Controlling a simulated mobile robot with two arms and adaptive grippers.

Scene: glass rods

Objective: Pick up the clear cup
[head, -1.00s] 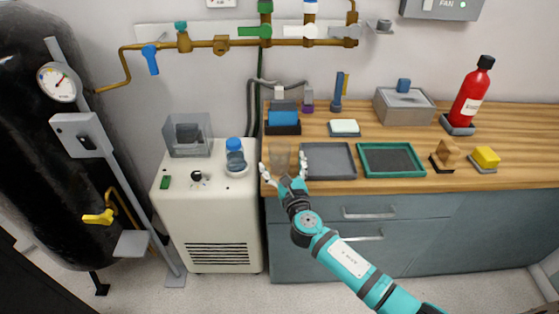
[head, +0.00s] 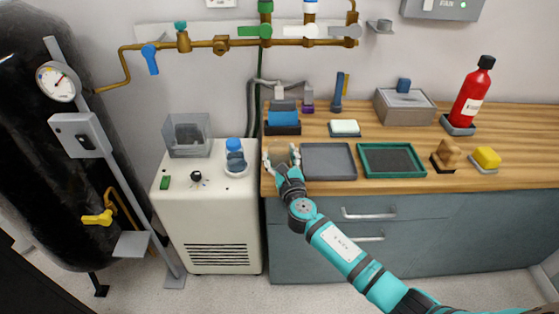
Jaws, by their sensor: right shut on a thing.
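The clear cup (head: 279,157) is a see-through, faintly brownish vessel at the left end of the wooden counter, left of the grey tray. My right gripper (head: 280,154) is around it, its white fingertips on either side, shut on the cup. The gripper hides the cup's lower part, so I cannot tell whether its base touches the counter. My left gripper does not show.
A grey tray (head: 328,176) lies close to the right of the gripper, then a green-rimmed tray (head: 364,173). A blue block in a dark holder (head: 283,128) stands behind. A blue-capped bottle (head: 235,156) stands on the white cabinet (head: 211,215) to the left.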

